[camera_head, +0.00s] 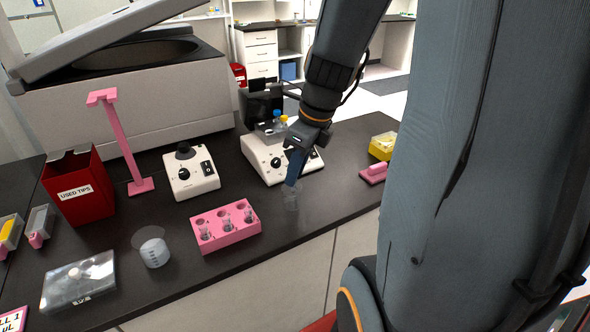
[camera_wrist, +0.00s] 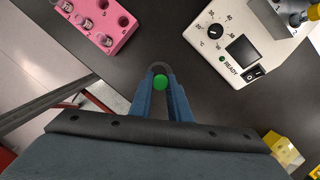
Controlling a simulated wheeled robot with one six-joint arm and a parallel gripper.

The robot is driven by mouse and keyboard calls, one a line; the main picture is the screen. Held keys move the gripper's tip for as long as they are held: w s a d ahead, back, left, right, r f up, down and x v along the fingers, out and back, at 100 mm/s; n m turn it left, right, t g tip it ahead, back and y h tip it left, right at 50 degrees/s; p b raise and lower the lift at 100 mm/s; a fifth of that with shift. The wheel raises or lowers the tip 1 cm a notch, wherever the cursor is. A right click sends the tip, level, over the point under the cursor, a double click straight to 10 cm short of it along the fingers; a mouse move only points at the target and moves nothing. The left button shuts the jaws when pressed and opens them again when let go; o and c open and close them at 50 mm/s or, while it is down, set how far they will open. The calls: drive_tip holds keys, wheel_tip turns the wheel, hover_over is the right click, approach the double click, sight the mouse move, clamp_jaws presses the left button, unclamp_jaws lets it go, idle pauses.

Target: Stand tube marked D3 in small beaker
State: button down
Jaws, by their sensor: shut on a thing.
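My gripper (camera_head: 290,184) is shut on a clear tube (camera_head: 291,200), held above the dark bench right of the pink rack. In the wrist view a grey rounded rim (camera_wrist: 157,67) and a green spot show between my fingertips (camera_wrist: 160,88). No marking on the held tube can be read. A small clear beaker (camera_head: 154,252) with graduation lines stands on the bench left of the rack, well to the left of my gripper. The pink rack (camera_head: 228,238) holds clear tubes, whose labels are too small to read; it also shows in the wrist view (camera_wrist: 120,40).
A clear lidded box (camera_head: 78,283) lies left of the beaker. A red used-tips bin (camera_head: 78,190), a pink stand (camera_head: 130,150) and two white devices (camera_head: 191,173) (camera_head: 262,158) stand behind. A yellow box (camera_head: 381,146) is at right. Bench between beaker and rack is clear.

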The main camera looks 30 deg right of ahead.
drive_tip(key=shift+f+b, duration=0.5)
drive_tip(key=shift+f, duration=0.55)
idle(0.4)
drive_tip(key=c, duration=1.6)
unclamp_jaws()
drive_tip(key=shift+r, duration=0.15)
drive_tip(key=v, duration=0.7)
drive_tip(key=shift+r, duration=0.3)
